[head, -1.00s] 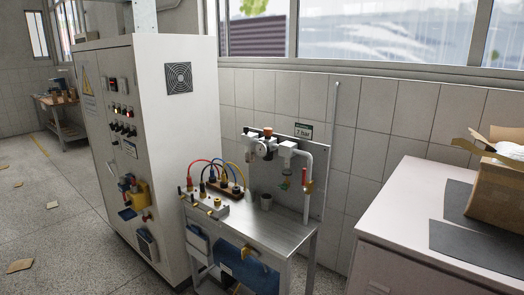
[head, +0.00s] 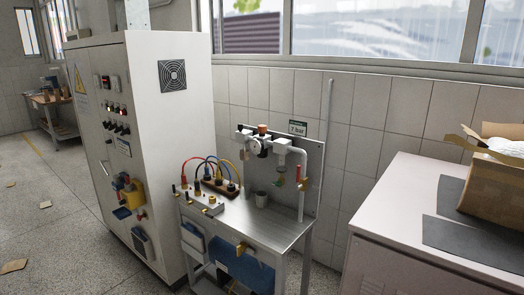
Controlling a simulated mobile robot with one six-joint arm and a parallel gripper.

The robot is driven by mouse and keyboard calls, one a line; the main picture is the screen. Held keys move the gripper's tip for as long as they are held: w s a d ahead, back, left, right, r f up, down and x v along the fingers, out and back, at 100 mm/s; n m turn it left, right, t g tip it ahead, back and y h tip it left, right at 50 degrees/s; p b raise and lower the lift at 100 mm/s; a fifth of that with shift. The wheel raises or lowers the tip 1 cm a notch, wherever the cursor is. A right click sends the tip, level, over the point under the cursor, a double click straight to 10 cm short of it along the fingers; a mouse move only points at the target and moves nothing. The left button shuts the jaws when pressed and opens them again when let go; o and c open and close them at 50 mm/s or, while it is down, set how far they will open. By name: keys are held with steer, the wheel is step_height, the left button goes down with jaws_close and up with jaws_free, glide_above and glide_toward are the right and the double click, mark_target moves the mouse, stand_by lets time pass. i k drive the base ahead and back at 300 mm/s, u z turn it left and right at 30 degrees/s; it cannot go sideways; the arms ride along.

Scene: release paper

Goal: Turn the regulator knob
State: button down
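The regulator assembly is mounted on a grey back panel (head: 312,170) above a small metal table (head: 262,228). An orange-brown regulator knob (head: 262,129) sits on top of it. A round white gauge (head: 255,147) is just below the knob. A white pipe runs right and down, with a red and yellow valve handle (head: 304,184) on it. A sign reading 7 bar (head: 298,128) is on the wall behind. My gripper is not in view.
A tall white electrical cabinet (head: 165,165) stands to the left of the table. A white counter (head: 400,215) with an open cardboard box (head: 485,190) is on the right. Scraps lie on the open floor at left.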

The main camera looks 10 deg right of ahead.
mark_target(262, 129)
steer(key=u, duration=0.7)
steer(key=i, duration=0.9)
steer(key=u, duration=0.4)
